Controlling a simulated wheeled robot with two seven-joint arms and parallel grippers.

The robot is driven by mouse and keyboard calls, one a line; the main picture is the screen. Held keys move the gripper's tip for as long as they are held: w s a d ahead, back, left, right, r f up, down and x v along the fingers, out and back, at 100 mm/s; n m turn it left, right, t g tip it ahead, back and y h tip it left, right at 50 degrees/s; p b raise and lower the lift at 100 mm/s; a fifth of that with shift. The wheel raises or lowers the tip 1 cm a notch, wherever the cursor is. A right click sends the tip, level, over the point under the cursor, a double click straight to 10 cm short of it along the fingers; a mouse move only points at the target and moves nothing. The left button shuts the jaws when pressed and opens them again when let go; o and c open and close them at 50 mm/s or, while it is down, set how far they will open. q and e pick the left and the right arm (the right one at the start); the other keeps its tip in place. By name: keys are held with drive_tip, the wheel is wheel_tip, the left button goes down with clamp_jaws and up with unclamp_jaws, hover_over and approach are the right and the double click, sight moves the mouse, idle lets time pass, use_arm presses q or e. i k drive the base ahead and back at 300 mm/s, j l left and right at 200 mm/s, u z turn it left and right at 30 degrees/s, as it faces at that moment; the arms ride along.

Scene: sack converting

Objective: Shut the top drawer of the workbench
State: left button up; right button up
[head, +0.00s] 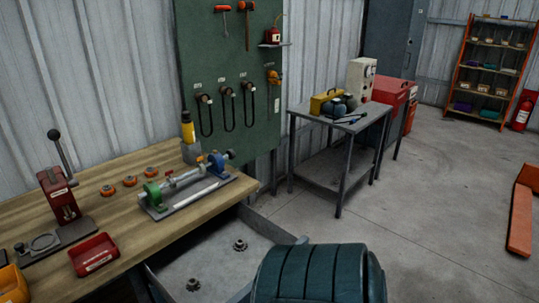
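The wooden-topped workbench (118,222) runs along the left wall. A grey metal drawer (215,268) stands open below the bench top, sticking out past its front edge. Two small gear-like metal parts lie on the drawer floor, one gear part (240,244) farther back and one gear part (193,285) nearer. A dark teal ribbed rounded shape (312,276) at the bottom hides part of the drawer's near right side. I cannot tell what that shape is. The drawer's handle is not visible. Neither of my grippers is in view.
On the bench are a red press (60,198), a red tray (94,255), orange round parts and a green-blue fixture (185,185). A metal side table (338,117) with tools stands beyond. The concrete floor (430,200) at right is clear, except an orange object (521,215).

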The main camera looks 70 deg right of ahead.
sight(207, 254)
drive_tip(key=z, duration=2.25)
